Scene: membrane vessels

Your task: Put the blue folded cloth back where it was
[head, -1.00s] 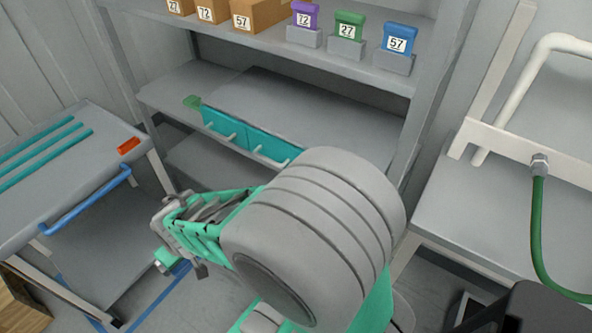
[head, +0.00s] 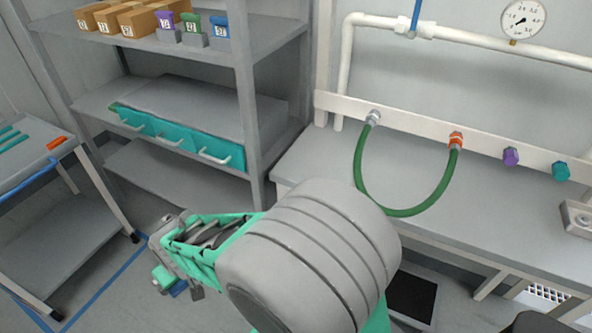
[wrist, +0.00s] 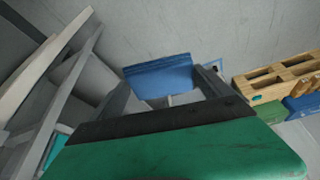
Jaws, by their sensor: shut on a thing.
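The blue folded cloth (wrist: 160,75) shows in the wrist view as a flat blue piece between the dark finger parts, beyond the green gripper body. My gripper (wrist: 168,95) is shut on it. In the head view my gripper (head: 168,272) points down and left, above the floor. Only a small blue bit of the cloth (head: 180,288) shows there; my gripper hides the rest.
A grey shelf (head: 200,85) with teal drawers (head: 170,135) stands behind. At left is a cart (head: 45,165). At right a bench (head: 400,195) carries a green hose (head: 385,205). A wooden pallet (wrist: 275,77) shows in the wrist view.

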